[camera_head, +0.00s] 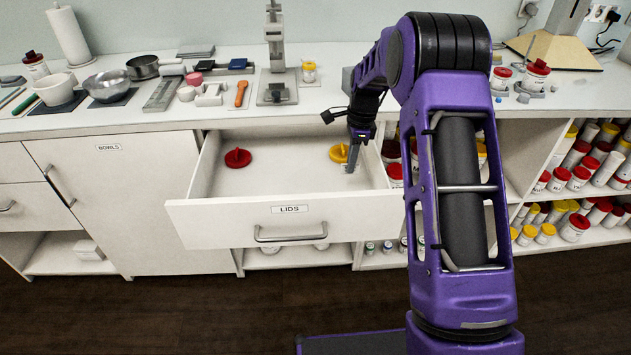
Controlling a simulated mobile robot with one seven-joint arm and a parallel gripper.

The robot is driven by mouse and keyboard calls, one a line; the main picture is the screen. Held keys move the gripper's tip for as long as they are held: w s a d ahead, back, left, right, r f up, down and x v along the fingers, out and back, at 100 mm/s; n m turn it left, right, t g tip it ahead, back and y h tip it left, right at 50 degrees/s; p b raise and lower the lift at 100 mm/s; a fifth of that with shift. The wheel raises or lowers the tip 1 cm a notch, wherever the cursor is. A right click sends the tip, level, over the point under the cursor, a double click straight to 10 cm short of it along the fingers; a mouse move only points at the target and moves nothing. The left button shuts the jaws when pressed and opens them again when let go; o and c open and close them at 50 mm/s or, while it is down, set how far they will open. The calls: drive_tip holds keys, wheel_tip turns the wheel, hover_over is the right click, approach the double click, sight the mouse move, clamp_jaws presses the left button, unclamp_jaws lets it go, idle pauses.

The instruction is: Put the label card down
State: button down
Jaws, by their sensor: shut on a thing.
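My gripper (352,161) points down into the open drawer, at its right side. Its fingers are shut on a thin thing, which fits the label card. The card cannot be made out clearly at this size, and its face is hidden. The fingertips are close to the drawer floor (290,176); I cannot tell if they or the card touch it. A yellow lid (338,153) lies in the drawer just left of and behind the fingers, partly covered by them.
A red lid (237,157) lies at the drawer's left. The drawer front (222,222) bears a "LIDS" label (290,209) and a handle. The drawer floor between the lids is clear. The counter (335,95) above holds bowls and tools. Shelves of jars (575,175) stand at right.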

wheel_tip(320, 180, down, 8)
drive_tip(key=shift+f+b, duration=0.15)
drive_tip(key=shift+b, duration=0.3)
drive_tip(key=shift+f, duration=0.1)
drive_tip(key=c, duration=1)
unclamp_jaws()
drive_tip(key=r, duration=0.4)
drive_tip(key=d+r+p, duration=0.1)
drive_tip(key=r, duration=0.7)
drive_tip(key=shift+d+r+p, duration=0.1)
drive_tip(key=shift+d+p, duration=0.05)
drive_tip(key=shift+p, duration=0.15)
